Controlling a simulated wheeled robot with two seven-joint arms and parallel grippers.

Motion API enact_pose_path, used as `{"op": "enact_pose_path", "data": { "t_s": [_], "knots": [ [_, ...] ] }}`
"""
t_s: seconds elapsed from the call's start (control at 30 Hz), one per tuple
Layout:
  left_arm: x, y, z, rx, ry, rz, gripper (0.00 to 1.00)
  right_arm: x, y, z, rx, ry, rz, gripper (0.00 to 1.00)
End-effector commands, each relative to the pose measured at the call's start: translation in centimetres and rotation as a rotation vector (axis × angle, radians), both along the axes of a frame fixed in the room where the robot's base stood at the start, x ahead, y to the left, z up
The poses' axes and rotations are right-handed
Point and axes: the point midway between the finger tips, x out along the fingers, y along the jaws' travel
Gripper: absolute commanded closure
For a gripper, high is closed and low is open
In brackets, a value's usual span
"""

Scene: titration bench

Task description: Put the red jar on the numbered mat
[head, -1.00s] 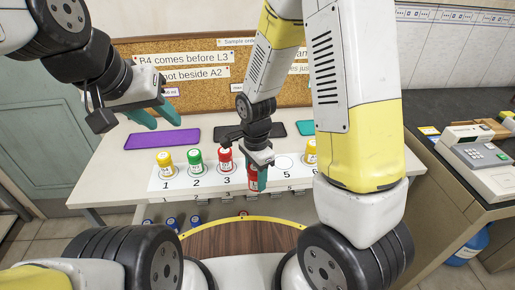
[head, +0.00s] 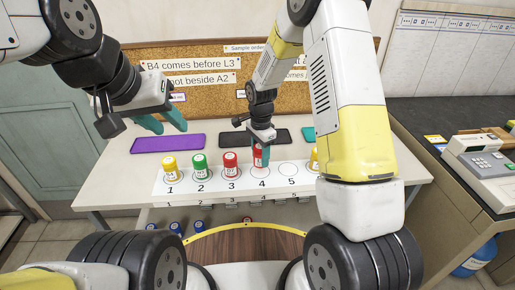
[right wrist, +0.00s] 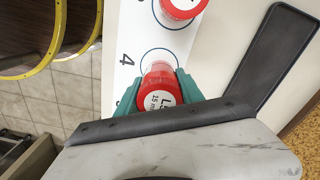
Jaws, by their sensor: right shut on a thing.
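The red jar (head: 258,157) is in my right gripper (head: 262,153), whose green fingers are shut on its sides. In the right wrist view the jar (right wrist: 158,82) overlaps the edge of circle 4 (right wrist: 148,56). In the head view it shows just behind that circle; I cannot tell if it touches the surface. The numbered mat (head: 216,188) is a white strip on the table. A second red jar (head: 231,164) stands at 3, a green jar (head: 200,167) at 2 and a yellow jar (head: 170,169) at 1. My left gripper (head: 163,124) is open and empty.
Circle 5 (head: 291,170) is empty. Another yellow jar (head: 314,160) stands to its right, partly hidden by my right arm. Blue-capped jars (head: 175,228) sit below the table's front.

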Motion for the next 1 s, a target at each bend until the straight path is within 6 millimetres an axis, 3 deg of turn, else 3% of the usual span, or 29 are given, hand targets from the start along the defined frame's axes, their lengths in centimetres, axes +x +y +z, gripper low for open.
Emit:
{"op": "enact_pose_path", "data": {
  "t_s": [0.2, 0.57, 0.6, 0.7, 1.0],
  "knots": [
    [0.0, 0.0, 0.0, 0.000, 0.000, 0.000, 0.64, -0.2, 0.0, -3.0, -0.001, 0.004, 0.001, 0.95],
    [0.0, 0.0, 0.0, 0.000, 0.000, 0.000, 0.64, -0.1, 0.0, -3.4, 0.000, 0.002, 0.000, 0.95],
    [0.0, 0.0, 0.0, 0.000, 0.000, 0.000, 0.64, -0.1, 0.0, -3.5, 0.000, 0.002, 0.000, 0.54],
    [0.0, 0.0, 0.0, 0.000, 0.000, 0.000, 0.64, -0.1, 0.0, -3.5, 0.000, 0.002, 0.000, 0.34],
    [0.0, 0.0, 0.0, 0.000, 0.000, 0.000, 0.64, -0.1, 0.0, -3.4, 0.000, 0.001, 0.000, 0.34]
  ]
}}
